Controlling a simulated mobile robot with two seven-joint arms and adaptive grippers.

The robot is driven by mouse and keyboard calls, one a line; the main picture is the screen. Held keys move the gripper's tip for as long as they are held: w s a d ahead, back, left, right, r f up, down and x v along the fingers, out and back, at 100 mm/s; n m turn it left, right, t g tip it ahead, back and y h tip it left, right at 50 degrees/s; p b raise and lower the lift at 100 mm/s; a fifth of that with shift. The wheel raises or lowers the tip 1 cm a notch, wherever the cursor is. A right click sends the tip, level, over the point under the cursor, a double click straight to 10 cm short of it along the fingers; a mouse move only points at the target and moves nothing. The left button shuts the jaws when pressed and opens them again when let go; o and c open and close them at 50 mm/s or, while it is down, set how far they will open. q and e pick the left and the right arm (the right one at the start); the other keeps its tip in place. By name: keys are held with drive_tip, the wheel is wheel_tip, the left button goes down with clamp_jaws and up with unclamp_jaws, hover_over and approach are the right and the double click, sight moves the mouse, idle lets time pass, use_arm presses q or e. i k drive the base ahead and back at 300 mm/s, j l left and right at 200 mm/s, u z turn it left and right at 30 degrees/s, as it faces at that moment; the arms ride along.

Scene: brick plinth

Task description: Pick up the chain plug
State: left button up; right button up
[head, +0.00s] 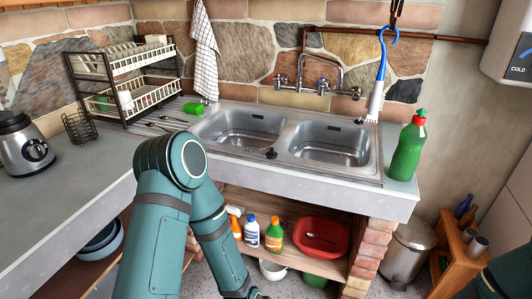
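A small black plug (271,153) sits on the steel rim at the front, between the two sink basins. It looks like the chain plug, but it is too small to make out a chain. The left basin (240,127) and the right basin (330,143) look empty. My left arm rises in front of the counter, left of the plug, and bends back down. Its gripper is out of the frame at the bottom. Only a bit of my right arm shows in the bottom right corner, and its gripper is out of view.
A green bottle (408,150) stands right of the sink. A blue-handled brush (377,95) hangs above its right rim. The tap (325,78) is behind the basins. A dish rack (125,80) and blender (22,145) stand left. Bottles and a red basin (320,238) sit below.

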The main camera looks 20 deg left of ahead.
sight(272, 155)
drive_tip(key=i+j+z, duration=0.2)
drive_tip(key=j, duration=0.15)
drive_tip(key=j+z, duration=0.15)
drive_tip(key=j, duration=0.15)
drive_tip(key=i+j+z, duration=0.2)
drive_tip(key=j, duration=0.2)
drive_tip(key=j+z, duration=0.2)
drive_tip(key=j, duration=0.15)
